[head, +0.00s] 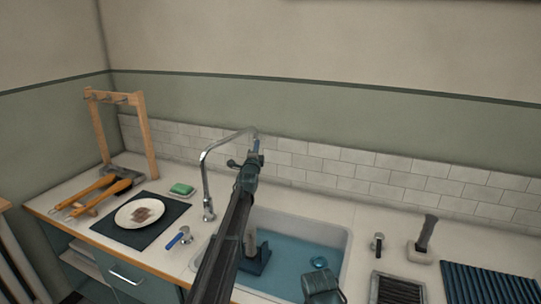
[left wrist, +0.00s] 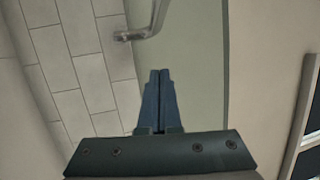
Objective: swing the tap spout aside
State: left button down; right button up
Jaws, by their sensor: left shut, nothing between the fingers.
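The chrome tap (head: 205,178) rises behind the sink's left end, and its curved spout reaches right towards the tiled wall. My left gripper (head: 257,147) is shut and empty, raised beside the spout's outer end. In the left wrist view the shut fingers (left wrist: 159,72) point up the picture, with the spout (left wrist: 148,28) beyond their tips and slightly left. A gap shows between tips and spout there; the head view does not make contact clear.
The sink (head: 342,238) holds blue water, a dark stand (head: 258,262) and a small blue item (head: 319,262). A ribbed dark mat (head: 485,283) lies right.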

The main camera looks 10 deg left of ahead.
pick_arm(q)
jog(key=s+d+f+b, duration=0.1)
jog(key=s+d, duration=0.2)
jog(key=d, duration=0.2)
jog(key=shift+d+f, duration=0.15)
jog(key=shift+d, duration=0.25)
jog(key=s+d+f+n+g+h+p, duration=0.1)
jog(key=s+d+f+n+g+p, duration=0.1)
jog(key=s+d+f+g, duration=0.45)
jog(key=s+d+f+n+g+h+p, duration=0.1)
jog(key=s+d+f, duration=0.2)
jog(key=s, duration=0.7)
jog(key=s+d+f+n+g+h+p, duration=0.2)
jog(key=s+d+f+g, duration=0.25)
jog(key=s, duration=0.45)
jog(key=s+a+f+n+g+y+p, duration=0.1)
jog(key=s+n+g, duration=0.3)
jog(key=s, duration=1.2)
jog(key=s+a+f+n+g+y+p, duration=0.2)
jog(key=s+a+n+g+y, duration=0.1)
jog(key=s, duration=1.3)
jog(key=shift+s+a+f+n+g+y, duration=0.3)
jog(key=shift+a+f+n+g, duration=0.1)
jog(key=shift+n+g, duration=0.45)
